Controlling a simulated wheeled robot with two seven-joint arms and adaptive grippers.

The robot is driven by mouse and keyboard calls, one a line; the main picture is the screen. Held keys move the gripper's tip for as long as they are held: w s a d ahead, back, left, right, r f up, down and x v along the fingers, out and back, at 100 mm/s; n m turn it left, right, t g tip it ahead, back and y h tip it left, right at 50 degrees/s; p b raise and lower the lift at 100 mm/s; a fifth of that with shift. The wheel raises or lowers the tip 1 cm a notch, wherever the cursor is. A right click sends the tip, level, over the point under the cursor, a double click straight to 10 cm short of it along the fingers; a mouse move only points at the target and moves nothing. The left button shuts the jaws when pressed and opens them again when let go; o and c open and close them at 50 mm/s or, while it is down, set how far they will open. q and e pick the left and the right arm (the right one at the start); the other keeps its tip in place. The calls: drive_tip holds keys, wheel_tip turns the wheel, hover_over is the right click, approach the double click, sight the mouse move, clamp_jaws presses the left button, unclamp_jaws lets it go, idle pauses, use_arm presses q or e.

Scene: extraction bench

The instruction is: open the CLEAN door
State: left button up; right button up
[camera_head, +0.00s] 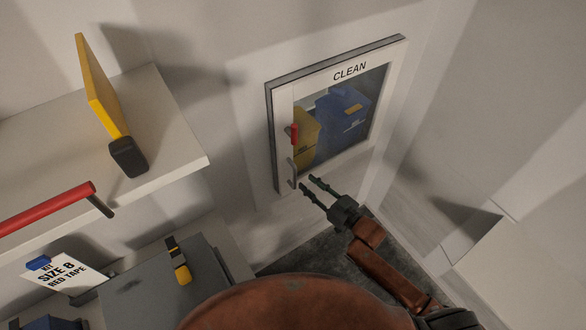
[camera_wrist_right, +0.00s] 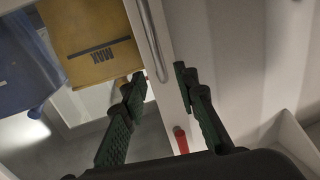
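The CLEAN door (camera_head: 344,72) is a white framed door with a clear window in the wall; it looks closed. A red latch (camera_head: 294,134) and a grey bar handle (camera_head: 291,172) sit on its left stile. My right gripper (camera_head: 309,186) is open and empty, just below and right of the handle. In the right wrist view, the handle (camera_wrist_right: 151,38) ends between the two spread fingertips (camera_wrist_right: 160,79); I cannot tell whether they touch it. The red latch also shows there (camera_wrist_right: 181,140). My left gripper is out of view.
Behind the window are a yellow bin (camera_head: 306,138) and a blue bin (camera_head: 343,112). At left, a white shelf (camera_head: 178,145) holds a yellow-and-black item (camera_head: 103,92). Below it are a red bar (camera_head: 45,208), a kit card (camera_head: 70,275) and a grey case (camera_head: 150,290).

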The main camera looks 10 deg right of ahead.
sight(295, 172)
drive_tip(key=shift+r+p+x, duration=0.15)
drive_tip(key=shift+p+x, duration=0.15)
drive_tip(key=shift+x, duration=1.55)
drive_tip(key=shift+r+p+x, duration=0.15)
drive_tip(key=shift+p+x, duration=0.1)
drive_tip(key=shift+x, duration=1.65)
drive_tip(key=shift+c, duration=0.6)
clamp_jaws()
drive_tip(key=shift+a, duration=0.1)
